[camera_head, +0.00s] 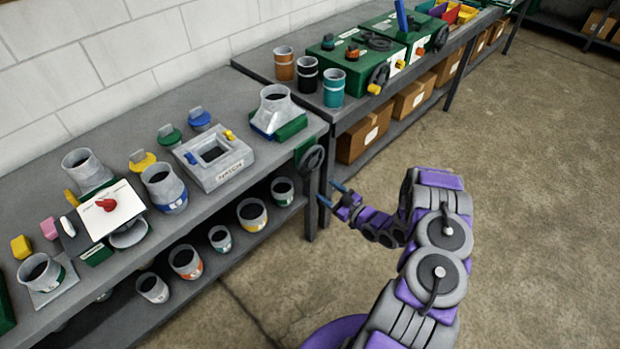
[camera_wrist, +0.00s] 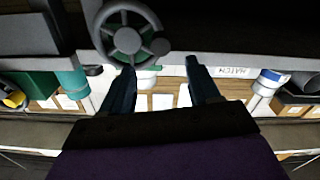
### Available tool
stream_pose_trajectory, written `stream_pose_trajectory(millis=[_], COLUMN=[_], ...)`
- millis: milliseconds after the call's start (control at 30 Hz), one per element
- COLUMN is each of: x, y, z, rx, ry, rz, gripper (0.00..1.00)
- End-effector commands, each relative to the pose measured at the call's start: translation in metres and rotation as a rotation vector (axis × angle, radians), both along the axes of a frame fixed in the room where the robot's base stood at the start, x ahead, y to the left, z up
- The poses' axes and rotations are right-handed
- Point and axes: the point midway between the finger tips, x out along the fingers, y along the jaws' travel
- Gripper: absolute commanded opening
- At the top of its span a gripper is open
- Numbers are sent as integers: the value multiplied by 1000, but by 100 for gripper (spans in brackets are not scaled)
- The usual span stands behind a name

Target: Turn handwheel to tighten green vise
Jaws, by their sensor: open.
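The green vise (camera_head: 291,130) sits at the right end of the near bench, with a grey duct fitting (camera_head: 277,103) on it. Its dark handwheel (camera_head: 312,159) hangs at the bench's front end. In the wrist view the spoked handwheel (camera_wrist: 127,41) is at the upper left, with a small round knob at its right rim. My gripper (camera_head: 331,193) is open and empty, just below and right of the wheel. In the wrist view my gripper (camera_wrist: 160,68) has its fingers apart, the left fingertip near the wheel's lower rim. I cannot tell whether they touch.
A grey square hatch frame (camera_head: 214,157) and several duct collars stand on the near bench (camera_head: 255,195), with more collars on its shelf. A far bench holds green boxes (camera_head: 345,72) and three cups (camera_head: 307,75). The floor (camera_head: 500,170) to the right is clear.

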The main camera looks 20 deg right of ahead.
Motion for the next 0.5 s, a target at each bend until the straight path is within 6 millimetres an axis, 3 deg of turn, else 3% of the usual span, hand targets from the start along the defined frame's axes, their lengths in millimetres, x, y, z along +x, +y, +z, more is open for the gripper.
stream_pose_trajectory(millis=[300, 500], x=[59, 83], y=[15, 25], z=[-3, -2], rx=[7, 10], ry=[-1, -1], rz=[2, 1], gripper=[61, 61])
